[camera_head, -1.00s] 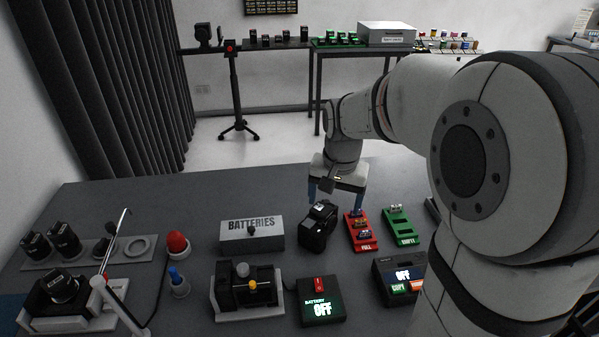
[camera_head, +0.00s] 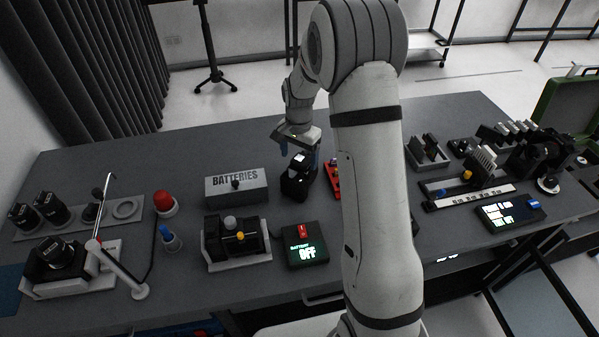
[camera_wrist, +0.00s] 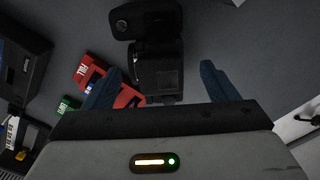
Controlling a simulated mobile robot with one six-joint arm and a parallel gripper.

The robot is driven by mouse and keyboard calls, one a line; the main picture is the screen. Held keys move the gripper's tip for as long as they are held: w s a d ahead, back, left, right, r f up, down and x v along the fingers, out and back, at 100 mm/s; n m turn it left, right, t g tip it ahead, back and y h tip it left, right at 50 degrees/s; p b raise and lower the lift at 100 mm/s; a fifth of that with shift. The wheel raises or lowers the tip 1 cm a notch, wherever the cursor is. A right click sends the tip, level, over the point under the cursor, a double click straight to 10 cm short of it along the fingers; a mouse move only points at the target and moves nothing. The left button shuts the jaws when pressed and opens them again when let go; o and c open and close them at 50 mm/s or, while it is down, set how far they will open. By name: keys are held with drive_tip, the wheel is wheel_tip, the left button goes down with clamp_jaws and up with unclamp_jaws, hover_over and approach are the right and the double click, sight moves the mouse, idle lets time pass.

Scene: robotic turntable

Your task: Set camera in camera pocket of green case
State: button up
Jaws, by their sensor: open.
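A black camera (camera_head: 297,183) stands on the grey table, right of the batteries box. In the wrist view the black camera (camera_wrist: 158,72) lies between the two blue fingers of my gripper (camera_wrist: 160,78), with a gap on both sides. A green case (camera_head: 572,103) with a raised lid shows at the right edge of the head view. Its inside and camera pocket cannot be made out.
A BATTERIES box (camera_head: 236,187) stands left of the camera, and a battery switch box (camera_head: 305,249) is in front. A red tray (camera_head: 331,178) is close on its right, partly behind my arm. Several devices and a slider rail (camera_head: 478,196) fill the table's right side.

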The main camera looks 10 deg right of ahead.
wheel_tip(320, 180, down, 2)
clamp_jaws()
idle(1.0)
